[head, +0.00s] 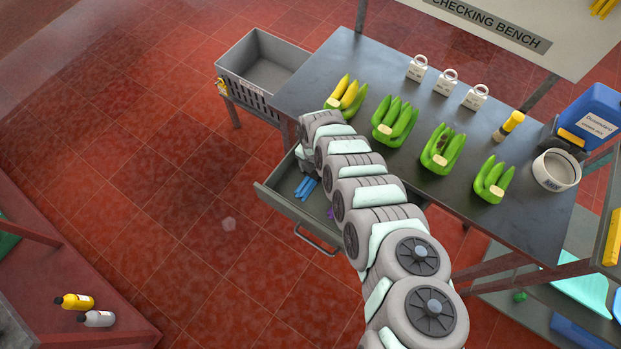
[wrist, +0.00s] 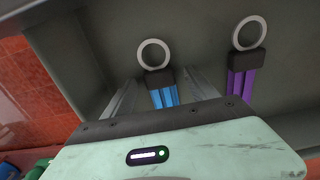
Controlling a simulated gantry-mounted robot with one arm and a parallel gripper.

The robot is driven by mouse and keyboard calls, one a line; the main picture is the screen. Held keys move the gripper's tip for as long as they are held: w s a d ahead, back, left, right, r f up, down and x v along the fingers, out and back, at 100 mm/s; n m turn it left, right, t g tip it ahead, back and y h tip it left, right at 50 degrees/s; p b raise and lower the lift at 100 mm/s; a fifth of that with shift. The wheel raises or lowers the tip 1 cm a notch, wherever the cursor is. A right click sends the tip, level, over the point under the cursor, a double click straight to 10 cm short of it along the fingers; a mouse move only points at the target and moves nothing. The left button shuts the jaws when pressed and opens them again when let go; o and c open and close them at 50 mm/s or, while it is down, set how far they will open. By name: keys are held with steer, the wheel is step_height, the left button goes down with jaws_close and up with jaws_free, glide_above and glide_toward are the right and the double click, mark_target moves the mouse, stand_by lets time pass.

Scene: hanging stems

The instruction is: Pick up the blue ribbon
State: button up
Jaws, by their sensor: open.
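The blue ribbon (wrist: 162,94) lies in the open drawer, with a black clip and a white ring at its top end in the wrist view. In the head view its blue strips (head: 305,187) show inside the drawer (head: 285,215), left of my arm. My gripper (wrist: 162,76) is open, with one finger on each side of the blue ribbon near the black clip. I cannot tell whether the fingers touch it. My gripper body covers the ribbon's lower end. In the head view my arm hides the gripper.
A purple ribbon (wrist: 241,84) with its own clip and ring lies to the right in the drawer. The drawer wall (wrist: 72,60) stands close on the left. Above is the dark bench (head: 340,62) with several banana bunches. A grey crate (head: 262,65) stands at its left end.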

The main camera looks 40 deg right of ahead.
steer(key=c, duration=1.4)
steer(key=shift+r, duration=0.1)
